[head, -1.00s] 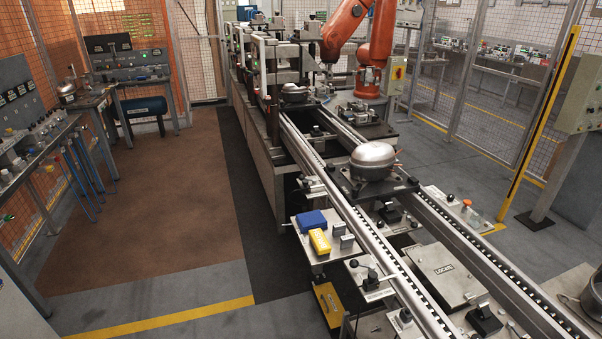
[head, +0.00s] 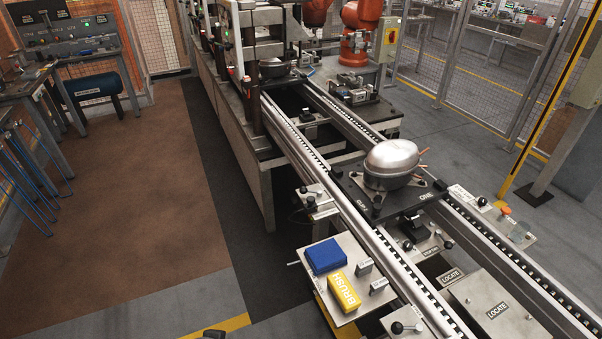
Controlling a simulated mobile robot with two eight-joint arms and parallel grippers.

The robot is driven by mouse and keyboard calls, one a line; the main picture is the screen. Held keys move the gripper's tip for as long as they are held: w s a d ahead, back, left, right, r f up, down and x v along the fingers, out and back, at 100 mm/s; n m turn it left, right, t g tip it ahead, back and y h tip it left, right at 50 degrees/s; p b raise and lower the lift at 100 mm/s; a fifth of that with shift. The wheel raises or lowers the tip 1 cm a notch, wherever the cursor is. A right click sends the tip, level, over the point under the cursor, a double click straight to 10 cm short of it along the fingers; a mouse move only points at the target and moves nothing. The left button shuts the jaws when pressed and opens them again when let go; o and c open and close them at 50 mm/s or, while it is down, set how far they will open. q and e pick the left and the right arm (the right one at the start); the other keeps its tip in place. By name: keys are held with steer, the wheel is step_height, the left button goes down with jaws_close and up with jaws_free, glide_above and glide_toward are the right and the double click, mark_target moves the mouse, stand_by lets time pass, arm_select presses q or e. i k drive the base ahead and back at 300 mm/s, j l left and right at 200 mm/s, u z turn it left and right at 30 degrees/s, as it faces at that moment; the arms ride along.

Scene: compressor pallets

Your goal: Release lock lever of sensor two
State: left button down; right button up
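Several small clamp-like units with dark knobs sit along the conveyor. One is left of the rail (head: 312,198), one at the front (head: 400,327), and one right of the pallet (head: 482,201). Their labels are too small to read, so I cannot tell which is sensor two or its lock lever. My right gripper is not in view.
Brown floor (head: 130,190) at left is clear. Mesh fencing stands behind right.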

mark_target(303, 189)
steer(key=i+j+z, duration=0.25)
steer(key=i+j, duration=0.5)
steer(key=i, duration=0.05)
